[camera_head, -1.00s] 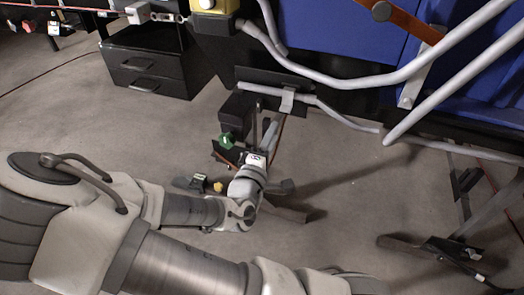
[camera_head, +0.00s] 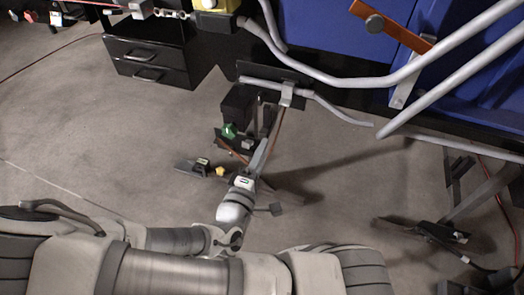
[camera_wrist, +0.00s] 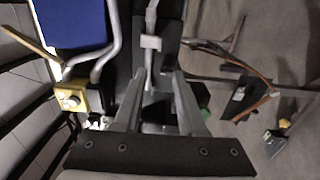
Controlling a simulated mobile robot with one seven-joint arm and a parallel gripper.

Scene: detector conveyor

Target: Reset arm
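My gripper (camera_wrist: 160,82) shows in the wrist view as two grey fingers rising from a dark base plate. The fingers stand apart and I see nothing held between them; the dark structure behind makes the gap hard to read. In the head view my arm stretches across the bottom, and its white wrist points up the picture, over the floor below the conveyor frame. The fingers are hard to make out there against the dark stand parts.
Grey metal tubes (camera_head: 340,78) and blue panels (camera_head: 350,40) fill the upper right. A black drawer unit (camera_head: 148,62) stands at the upper left. A yellow box (camera_wrist: 70,99) is left of my fingers. Low stand legs (camera_head: 425,231) stand at the right. Open floor lies at the left.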

